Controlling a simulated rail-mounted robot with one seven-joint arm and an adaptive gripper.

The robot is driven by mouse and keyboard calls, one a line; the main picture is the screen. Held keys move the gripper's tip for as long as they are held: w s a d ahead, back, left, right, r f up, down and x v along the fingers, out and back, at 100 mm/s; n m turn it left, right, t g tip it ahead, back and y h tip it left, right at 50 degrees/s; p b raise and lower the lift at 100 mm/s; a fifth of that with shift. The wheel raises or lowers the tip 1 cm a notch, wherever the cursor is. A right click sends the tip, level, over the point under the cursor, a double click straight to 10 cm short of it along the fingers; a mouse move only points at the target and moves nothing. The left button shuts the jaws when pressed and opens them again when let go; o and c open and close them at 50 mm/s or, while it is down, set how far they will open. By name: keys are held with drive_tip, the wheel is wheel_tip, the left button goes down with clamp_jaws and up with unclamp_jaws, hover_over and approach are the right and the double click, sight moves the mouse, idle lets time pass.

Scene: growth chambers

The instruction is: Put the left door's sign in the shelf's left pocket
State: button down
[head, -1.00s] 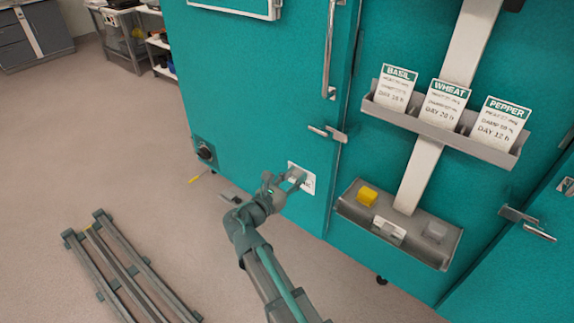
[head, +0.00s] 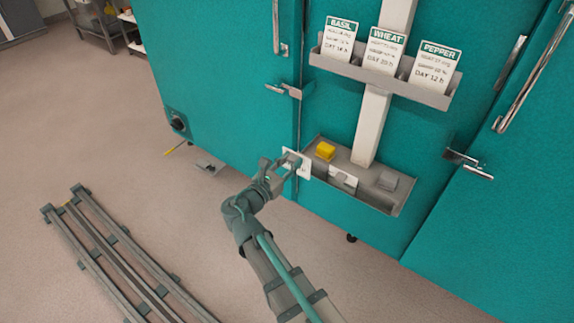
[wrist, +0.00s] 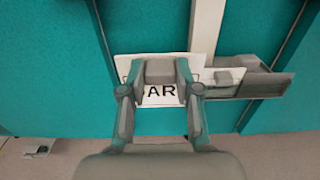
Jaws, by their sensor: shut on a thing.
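My gripper (head: 284,165) is shut on a white sign (head: 304,164), in front of the teal cabinet at the left end of the lower grey shelf (head: 381,206). In the wrist view the sign (wrist: 130,66) stands upright between my fingers (wrist: 160,92), with the letters "AR" readable; the fingers hide the rest. The shelf (wrist: 268,86) shows just right of the sign there, and the sign overlaps its left end. A yellow block (head: 325,151) sits at the shelf's left, a white card (head: 343,178) in its middle and a grey block (head: 388,181) at its right.
An upper grey rack (head: 430,97) holds the BASIL (head: 339,38), WHEAT (head: 383,51) and PEPPER (head: 434,69) cards. A door latch (head: 283,90) juts out above my gripper. Metal rails (head: 110,250) lie on the floor at left. The floor between is mostly clear.

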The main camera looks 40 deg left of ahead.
drive_tip(key=w+f+b, duration=0.1)
drive_tip(key=w+f, duration=0.1)
drive_tip(key=w, duration=0.7)
drive_tip(key=shift+w+a+f, duration=0.15)
drive_tip(key=shift+a, duration=0.2)
idle(0.3)
drive_tip(key=shift+f+p, duration=0.15)
drive_tip(key=shift+p, duration=0.2)
idle(1.5)
drive_tip(key=shift+f, duration=0.75)
idle(0.8)
drive_tip(key=shift+f, duration=0.3)
drive_tip(key=shift+f+b, duration=0.6)
drive_tip(key=shift+f, duration=0.85)
idle(1.3)
